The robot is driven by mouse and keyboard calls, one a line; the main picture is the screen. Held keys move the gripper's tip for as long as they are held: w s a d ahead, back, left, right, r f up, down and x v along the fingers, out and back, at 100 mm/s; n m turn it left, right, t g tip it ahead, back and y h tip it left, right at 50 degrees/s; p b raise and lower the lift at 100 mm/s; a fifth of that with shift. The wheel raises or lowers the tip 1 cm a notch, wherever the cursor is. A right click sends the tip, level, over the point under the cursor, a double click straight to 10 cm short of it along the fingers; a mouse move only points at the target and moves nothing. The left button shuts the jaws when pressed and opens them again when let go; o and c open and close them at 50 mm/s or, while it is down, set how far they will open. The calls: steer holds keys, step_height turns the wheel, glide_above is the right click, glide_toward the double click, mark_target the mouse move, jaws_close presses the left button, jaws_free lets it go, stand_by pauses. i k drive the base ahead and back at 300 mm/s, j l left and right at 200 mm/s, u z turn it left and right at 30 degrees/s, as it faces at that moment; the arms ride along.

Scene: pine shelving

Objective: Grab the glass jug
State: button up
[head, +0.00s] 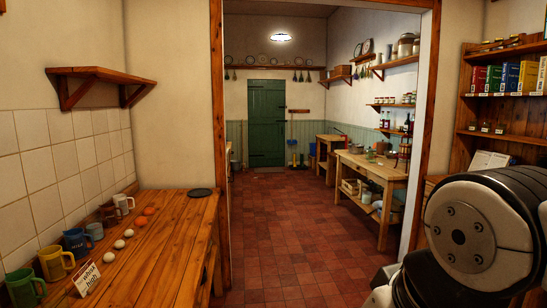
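I cannot make out a glass jug for certain in the head view. Small items on the benches and shelves of the room beyond the doorway are too small to tell apart. My arm shows at the lower right as a large white and black joint, close to the camera. My gripper is not in view, so its state does not show.
A wooden counter (150,262) at left holds several mugs, eggs, a card (86,278) and a dark round plate (199,192). The tiled floor (285,235) is clear through the doorway to a green door (267,122). A bench (376,170) stands beyond, right; a bookshelf (508,108) nearer.

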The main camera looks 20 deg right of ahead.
mark_target(372, 157)
steer(key=i+l+z, duration=0.3)
steer(key=i, duration=0.2)
steer(key=i+j+z, duration=0.1)
steer(key=i+z, duration=0.25)
steer(key=i, duration=5.4)
steer(key=i+z, duration=0.1)
steer(key=i, duration=0.5)
steer(key=i+j+z, duration=0.15)
steer(key=i, duration=0.45)
steer(key=i+j+z, duration=0.1)
steer(key=i, duration=0.5)
steer(key=i+j+z, duration=0.6)
steer(key=i, duration=0.2)
steer(key=l, duration=0.1)
